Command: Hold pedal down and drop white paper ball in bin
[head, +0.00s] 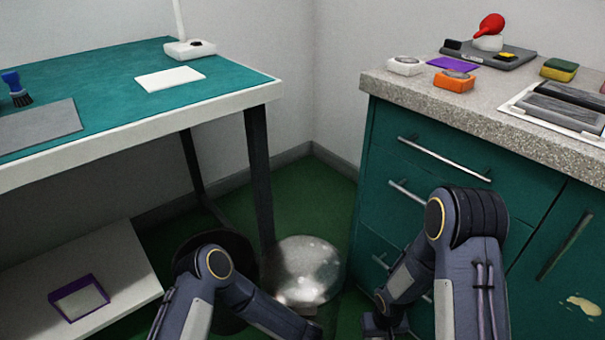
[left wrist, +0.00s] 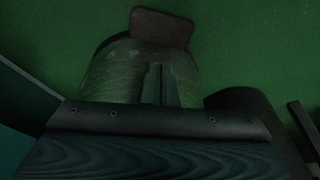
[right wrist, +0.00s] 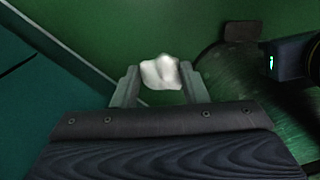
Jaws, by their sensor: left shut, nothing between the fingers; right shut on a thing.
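The bin (head: 302,268) is a shiny round metal one on the floor between the table and the cabinet; its top looks closed in the head view. Its curved metal side (right wrist: 265,115) shows in the right wrist view. The dark pedal (right wrist: 241,31) sticks out at its base and shows also in the left wrist view (left wrist: 162,28). My left gripper (left wrist: 160,82) is shut and empty, close to the pedal; I cannot tell whether it touches it. My right gripper (right wrist: 162,80) is shut on the crumpled white paper ball (right wrist: 160,71), above the floor beside the bin.
A dark round container (head: 240,245) stands left of the bin, partly behind my left arm. The teal table (head: 110,85) with a low white shelf (head: 110,275) is on the left. The green drawer cabinet (head: 450,150) closes off the right. Some green floor (head: 315,205) lies free behind the bin.

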